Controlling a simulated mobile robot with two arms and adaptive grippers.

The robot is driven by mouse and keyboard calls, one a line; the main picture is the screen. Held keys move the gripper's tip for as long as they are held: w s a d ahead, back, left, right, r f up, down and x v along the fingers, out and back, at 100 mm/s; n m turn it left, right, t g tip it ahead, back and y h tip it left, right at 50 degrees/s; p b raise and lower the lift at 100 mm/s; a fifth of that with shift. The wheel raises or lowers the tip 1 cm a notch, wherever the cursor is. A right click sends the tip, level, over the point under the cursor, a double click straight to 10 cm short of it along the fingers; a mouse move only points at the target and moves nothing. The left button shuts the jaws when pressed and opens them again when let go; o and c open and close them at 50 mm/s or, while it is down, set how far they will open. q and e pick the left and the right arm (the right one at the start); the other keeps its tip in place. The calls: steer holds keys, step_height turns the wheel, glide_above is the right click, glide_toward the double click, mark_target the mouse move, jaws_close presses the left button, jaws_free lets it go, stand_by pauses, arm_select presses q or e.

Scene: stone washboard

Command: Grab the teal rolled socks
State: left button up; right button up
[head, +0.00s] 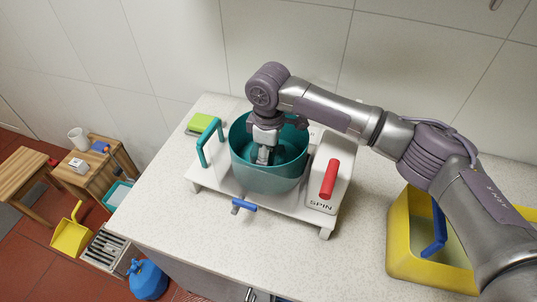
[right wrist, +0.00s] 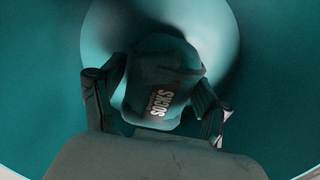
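The teal rolled socks (right wrist: 165,75), a dark teal bundle with the word SOCKS on it, lie inside the teal tub (head: 272,182). The head view does not show the socks; the tub wall and my gripper hide them. My right gripper (head: 263,156) reaches down into the tub from above. In the right wrist view its two fingers (right wrist: 160,110) stand apart, one on each side of the socks, close to their edges. I cannot tell whether the fingertips touch them. My left gripper is not in view.
The tub sits in a white spinner with a teal handle (head: 204,143), a red lever (head: 329,179) and a blue tap (head: 243,206) on the stone counter (head: 200,238). A green sponge (head: 201,124) lies behind. A yellow basin (head: 400,240) stands at right. The front counter is clear.

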steer(key=c, duration=0.9)
